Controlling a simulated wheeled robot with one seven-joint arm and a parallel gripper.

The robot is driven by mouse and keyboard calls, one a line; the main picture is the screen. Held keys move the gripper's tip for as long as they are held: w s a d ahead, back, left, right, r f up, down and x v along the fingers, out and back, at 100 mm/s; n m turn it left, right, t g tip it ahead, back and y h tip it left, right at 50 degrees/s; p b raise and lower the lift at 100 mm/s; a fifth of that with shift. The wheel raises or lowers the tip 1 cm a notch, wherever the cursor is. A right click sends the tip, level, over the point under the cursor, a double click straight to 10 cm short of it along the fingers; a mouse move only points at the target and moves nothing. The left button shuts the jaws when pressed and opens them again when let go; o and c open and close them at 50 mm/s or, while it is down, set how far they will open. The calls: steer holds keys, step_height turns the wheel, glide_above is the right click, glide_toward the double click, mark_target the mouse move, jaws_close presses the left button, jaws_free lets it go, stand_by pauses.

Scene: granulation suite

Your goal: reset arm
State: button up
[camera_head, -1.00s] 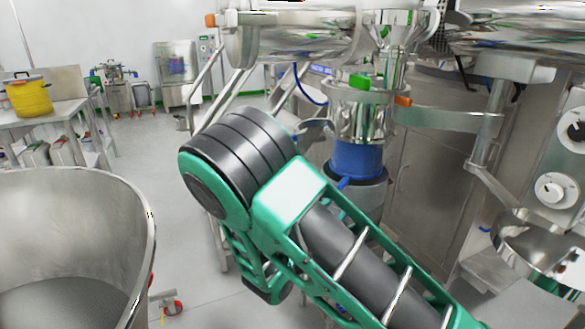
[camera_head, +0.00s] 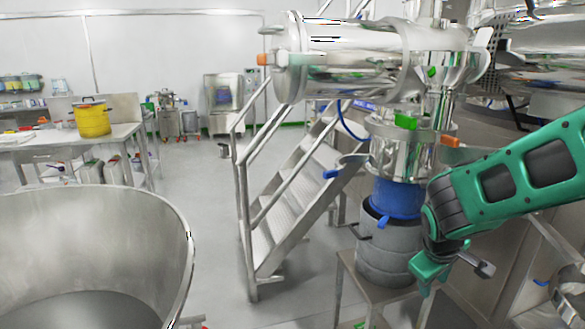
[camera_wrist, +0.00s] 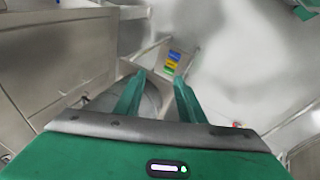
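My gripper (camera_wrist: 158,82) shows in the wrist view with its two green fingers spread apart. I see nothing held between them; a pale floor and blurred metal surfaces lie beyond. In the head view my green and grey arm reaches in from the right edge and bends down in front of the grey drum (camera_head: 385,255) and the blue collar (camera_head: 397,197) above it. The fingers are not clear in the head view. I cannot tell whether the arm touches the drum.
A large steel bowl (camera_head: 189,262) fills the lower left. Metal steps with rails (camera_head: 292,188) stand at the centre. Steel process equipment (camera_head: 345,62) hangs above and to the right. A table with a yellow pot (camera_head: 92,119) is at the far left. Open floor lies between.

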steer(key=s+a+r+m+y, duration=0.3)
steer(key=s+a+r+m, duration=0.15)
steer(key=s+r, duration=0.35)
steer(key=s+d+f+m+g, duration=0.1)
steer(key=s+d+m+g, duration=0.1)
steer(key=s+d, duration=0.4)
steer(key=s+d+f+m+g, duration=0.1)
steer(key=s+d+m, duration=0.4)
steer(key=s, duration=0.5)
steer(key=shift+s+d+f+g, duration=0.25)
steer(key=shift+s+d+g, duration=0.15)
steer(key=shift+d, duration=0.1)
steer(key=shift+w+f, duration=0.25)
steer(key=shift+w, duration=0.4)
steer(key=shift+c, duration=0.6)
